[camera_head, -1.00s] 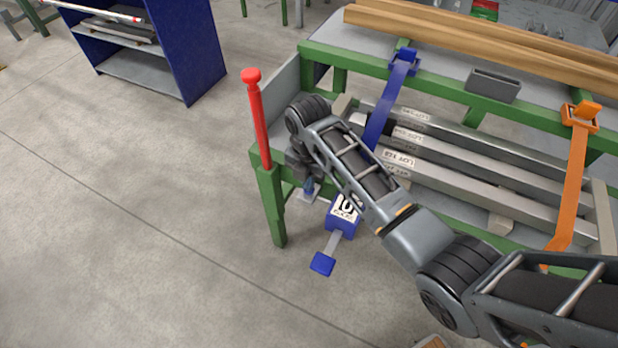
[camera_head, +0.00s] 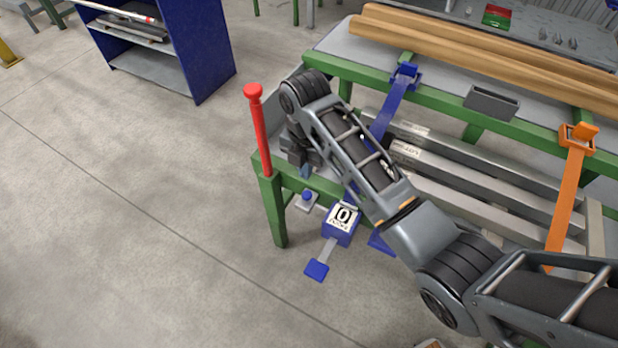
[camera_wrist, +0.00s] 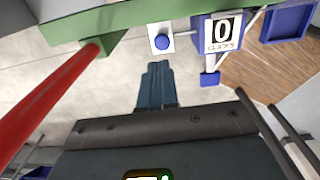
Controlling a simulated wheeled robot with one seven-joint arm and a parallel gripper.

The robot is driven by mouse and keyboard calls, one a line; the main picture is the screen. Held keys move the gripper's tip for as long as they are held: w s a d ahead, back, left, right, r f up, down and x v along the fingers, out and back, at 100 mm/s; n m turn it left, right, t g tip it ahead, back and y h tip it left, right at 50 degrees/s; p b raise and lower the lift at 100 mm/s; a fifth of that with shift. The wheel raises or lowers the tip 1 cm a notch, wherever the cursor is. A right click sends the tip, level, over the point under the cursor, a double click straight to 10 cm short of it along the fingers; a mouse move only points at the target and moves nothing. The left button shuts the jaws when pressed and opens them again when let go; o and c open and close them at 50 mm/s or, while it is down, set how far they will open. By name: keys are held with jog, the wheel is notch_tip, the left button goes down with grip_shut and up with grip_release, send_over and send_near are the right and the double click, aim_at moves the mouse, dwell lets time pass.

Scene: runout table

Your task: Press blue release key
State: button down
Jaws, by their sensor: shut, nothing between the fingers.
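A round blue button (camera_head: 307,195) sits on a pale plate at the table's front edge; it also shows in the wrist view (camera_wrist: 162,42). Beside it is a blue box (camera_head: 341,226) with a counter reading 0, also in the wrist view (camera_wrist: 218,35). A blue paddle (camera_head: 316,270) sticks out from the box on a grey arm; it also shows in the wrist view (camera_wrist: 210,79). No label shows which is the release key. My gripper (camera_wrist: 157,66) is shut and empty, its tips just below the button in the wrist picture. In the head view my gripper (camera_head: 305,171) appears above the button, apart from it.
A red post (camera_head: 258,130) stands at the table's left corner, close to my wrist. A blue strap (camera_head: 392,105) and an orange strap (camera_head: 567,195) cross grey metal bars (camera_head: 480,180). Wooden beams (camera_head: 480,45) lie behind.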

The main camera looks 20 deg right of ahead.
jog(key=shift+r, duration=2.3)
jog(key=s+a+f+m+t+y, duration=0.1)
jog(key=s+a+f+m+t, duration=0.1)
jog(key=s+a+f+m, duration=0.25)
jog(key=s+a+f+m+t+y, duration=0.1)
jog(key=s+a+f+m+t, duration=0.2)
jog(key=s+f, duration=0.35)
jog(key=s+d+r+m+t, duration=0.25)
jog(key=s+m, duration=0.55)
jog(key=s, duration=0.5)
jog(key=s+d+r+m+t+h, duration=0.1)
jog(key=s+d+r+m+t, duration=0.2)
jog(key=s+r, duration=0.5)
jog(key=s+d+r+m+t+h, duration=0.1)
jog(key=s+d+r+m+t, duration=0.3)
jog(key=s+r, duration=0.5)
notch_tip(320, 180, up, 4)
jog(key=d+m, duration=0.1)
jog(key=m, duration=0.1)
jog(key=shift+s+m, duration=0.2)
jog(key=shift+m, duration=0.15)
